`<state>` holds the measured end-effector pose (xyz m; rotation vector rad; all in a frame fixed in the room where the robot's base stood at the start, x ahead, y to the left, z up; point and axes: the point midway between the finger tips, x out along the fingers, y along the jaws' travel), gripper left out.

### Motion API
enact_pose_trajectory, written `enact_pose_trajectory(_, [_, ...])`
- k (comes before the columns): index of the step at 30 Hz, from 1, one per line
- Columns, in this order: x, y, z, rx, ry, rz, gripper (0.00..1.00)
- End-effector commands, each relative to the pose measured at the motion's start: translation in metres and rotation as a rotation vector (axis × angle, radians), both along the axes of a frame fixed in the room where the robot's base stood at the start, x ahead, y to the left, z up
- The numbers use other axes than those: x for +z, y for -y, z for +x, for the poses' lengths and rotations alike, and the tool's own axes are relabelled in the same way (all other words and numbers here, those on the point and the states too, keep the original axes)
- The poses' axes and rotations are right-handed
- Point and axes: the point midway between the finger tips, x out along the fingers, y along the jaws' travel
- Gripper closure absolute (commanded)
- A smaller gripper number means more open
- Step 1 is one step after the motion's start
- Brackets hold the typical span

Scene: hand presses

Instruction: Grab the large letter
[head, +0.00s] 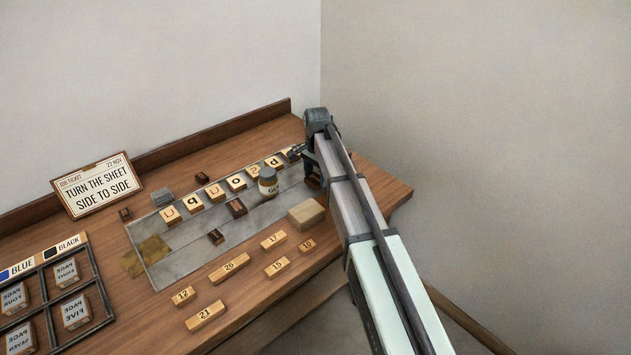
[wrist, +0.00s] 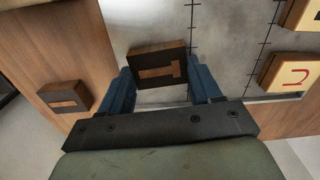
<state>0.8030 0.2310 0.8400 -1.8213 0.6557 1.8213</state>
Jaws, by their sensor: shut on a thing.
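My gripper (wrist: 160,82) is shut on a dark brown letter block (wrist: 157,60), with one blue finger at each side of it. The block's face carries a lighter, bar-like letter that I cannot read for sure. It is over the right end of the grey metal plate (head: 187,237). In the head view my gripper (head: 306,160) is at that end, and its fingertips are hard to make out. Other dark blocks (head: 236,208) lie on the plate.
A glue jar (head: 268,182) and a tan block (head: 306,214) stand near my arm. Numbered wooden blocks (head: 229,267) lie at the front. A job ticket (head: 97,187) and a compartment tray (head: 103,287) are at left. Another dark block (wrist: 64,96) lies on bare wood beside my gripper.

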Motion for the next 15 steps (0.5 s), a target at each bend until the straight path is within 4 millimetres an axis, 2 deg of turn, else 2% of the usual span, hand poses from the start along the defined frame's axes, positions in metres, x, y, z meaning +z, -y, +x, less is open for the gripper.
enact_pose_trajectory(3, [0.000,0.000,0.000,0.000,0.000,0.000,0.67])
enact_pose_trajectory(10, [0.002,0.000,0.000,0.000,0.000,0.000,0.67])
enact_pose_trajectory(15, [0.016,0.000,0.000,0.000,0.001,0.000,0.67])
